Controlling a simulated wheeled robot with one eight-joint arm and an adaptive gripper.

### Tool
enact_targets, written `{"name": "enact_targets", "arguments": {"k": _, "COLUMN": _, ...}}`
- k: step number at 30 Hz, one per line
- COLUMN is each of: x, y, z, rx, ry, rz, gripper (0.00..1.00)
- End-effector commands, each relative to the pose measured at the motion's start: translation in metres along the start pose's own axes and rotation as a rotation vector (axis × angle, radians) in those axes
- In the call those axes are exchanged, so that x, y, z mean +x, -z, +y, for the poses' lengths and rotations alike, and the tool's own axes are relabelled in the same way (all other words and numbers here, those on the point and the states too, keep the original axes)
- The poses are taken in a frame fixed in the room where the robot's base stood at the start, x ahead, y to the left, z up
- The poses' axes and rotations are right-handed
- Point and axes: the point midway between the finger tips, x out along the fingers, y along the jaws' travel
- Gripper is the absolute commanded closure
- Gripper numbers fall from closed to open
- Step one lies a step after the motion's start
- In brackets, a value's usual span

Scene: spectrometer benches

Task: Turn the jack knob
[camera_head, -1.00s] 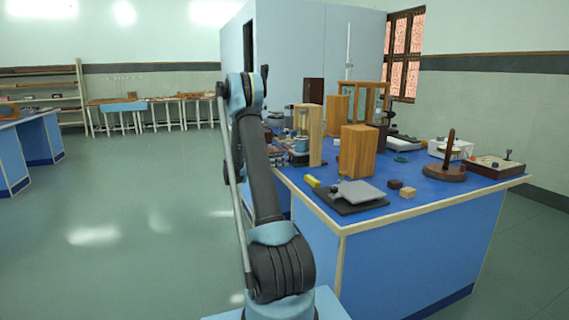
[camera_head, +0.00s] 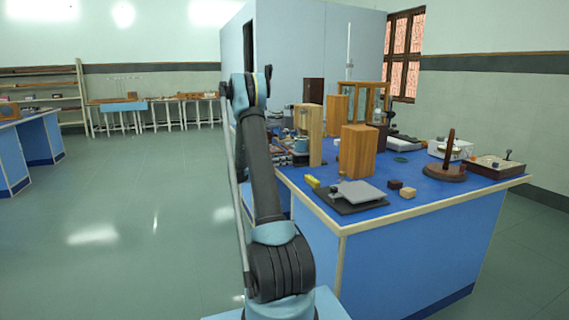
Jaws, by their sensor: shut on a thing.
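My arm rises at the left front of the blue-topped bench, up to a light blue elbow joint. My gripper does not show; the parts beyond the elbow are hidden behind my own arm. A low device with a grey plate (camera_head: 361,191) on a black base lies at the bench's near left corner. It may be the jack, but I cannot tell. A small yellow piece (camera_head: 312,182) lies at its left. No jack knob can be made out, and whether my gripper touches one is hidden.
Wooden blocks (camera_head: 358,152) stand behind the grey plate. Two small cubes (camera_head: 408,193) lie right of it. A round wooden base with an upright post (camera_head: 448,153) and a shallow box (camera_head: 493,166) are at the right. The floor (camera_head: 140,215) at left is clear.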

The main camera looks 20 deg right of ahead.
Motion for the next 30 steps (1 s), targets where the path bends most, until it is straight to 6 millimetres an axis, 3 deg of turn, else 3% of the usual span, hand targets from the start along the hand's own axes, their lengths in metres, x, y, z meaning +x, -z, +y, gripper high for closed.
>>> {"name": "enact_targets", "arguments": {"k": 12, "x": 0.0, "y": 0.0002, "z": 0.0016, "rx": 0.241, "ry": -0.002, "rz": 0.001, "gripper": 0.95}}
{"name": "enact_targets", "arguments": {"k": 23, "x": 0.0, "y": 0.0002, "z": 0.0018, "rx": 0.258, "ry": -0.002, "rz": 0.001, "gripper": 0.95}}
{"name": "enact_targets", "arguments": {"k": 24, "x": 0.0, "y": 0.0002, "z": 0.0018, "rx": 0.257, "ry": -0.002, "rz": 0.001, "gripper": 0.62}}
{"name": "enact_targets", "arguments": {"k": 25, "x": 0.0, "y": 0.0002, "z": 0.0017, "rx": 0.257, "ry": -0.002, "rz": 0.001, "gripper": 0.55}}
{"name": "enact_targets", "arguments": {"k": 26, "x": 0.0, "y": 0.0002, "z": 0.0017, "rx": 0.257, "ry": -0.002, "rz": 0.001, "gripper": 0.51}}
{"name": "enact_targets", "arguments": {"k": 30, "x": 0.0001, "y": 0.0001, "z": 0.0012, "rx": 0.257, "ry": -0.001, "rz": 0.001, "gripper": 0.51}}
